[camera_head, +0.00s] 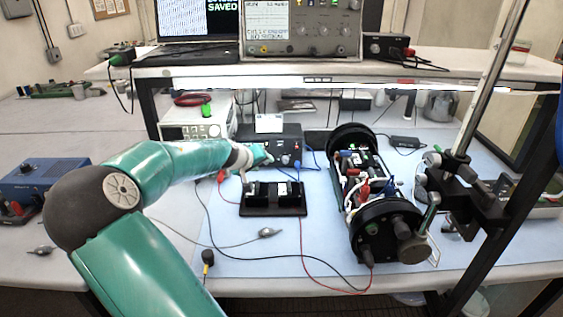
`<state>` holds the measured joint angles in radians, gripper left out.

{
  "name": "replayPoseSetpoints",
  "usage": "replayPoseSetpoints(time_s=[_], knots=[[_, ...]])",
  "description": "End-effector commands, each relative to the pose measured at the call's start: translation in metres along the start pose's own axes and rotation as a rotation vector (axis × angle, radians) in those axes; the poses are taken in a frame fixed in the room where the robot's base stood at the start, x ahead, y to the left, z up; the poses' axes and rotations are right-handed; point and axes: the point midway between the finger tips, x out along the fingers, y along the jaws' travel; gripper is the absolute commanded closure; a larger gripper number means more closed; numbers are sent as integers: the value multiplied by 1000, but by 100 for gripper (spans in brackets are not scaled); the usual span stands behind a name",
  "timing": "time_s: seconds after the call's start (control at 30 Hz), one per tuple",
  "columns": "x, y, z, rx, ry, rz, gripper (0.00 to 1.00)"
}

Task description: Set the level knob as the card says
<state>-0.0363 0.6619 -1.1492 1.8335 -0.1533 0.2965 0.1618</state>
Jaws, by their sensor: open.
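A white card (269,123) stands at the back edge of a dark box (285,142); its writing is too small to read. The box's front panel carries small knobs and lights. One pale round knob (286,159) shows on the panel's right half; I cannot tell whether it is the level knob, or where it points. My teal arm reaches in from the lower left. My gripper (262,158) is open at the left part of the panel, close in front of it. The fingertips are small here, and whether they touch anything is unclear. The arm's end hides the panel's left side.
A black cradle (273,208) stands just in front of the box. An open cylinder chassis (366,190) lies to the right, beside a metal stand (468,190). Red and black cables cross the blue mat. A shelf (340,72) with instruments overhangs behind.

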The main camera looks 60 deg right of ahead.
Motion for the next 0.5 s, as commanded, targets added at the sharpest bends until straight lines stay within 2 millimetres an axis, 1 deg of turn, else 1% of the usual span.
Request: replayPoseSetpoints(time_s=[0.03, 0.1, 0.27, 0.37, 0.5], knots=[[3, 6, -6, -12, 14, 30, 56], [5, 12, -11, -19, 27, 53, 56], [13, 15, -13, -22, 32, 65, 56], [24, 15, -13, -20, 30, 64, 56], [47, 16, -14, -20, 29, 63, 56]])
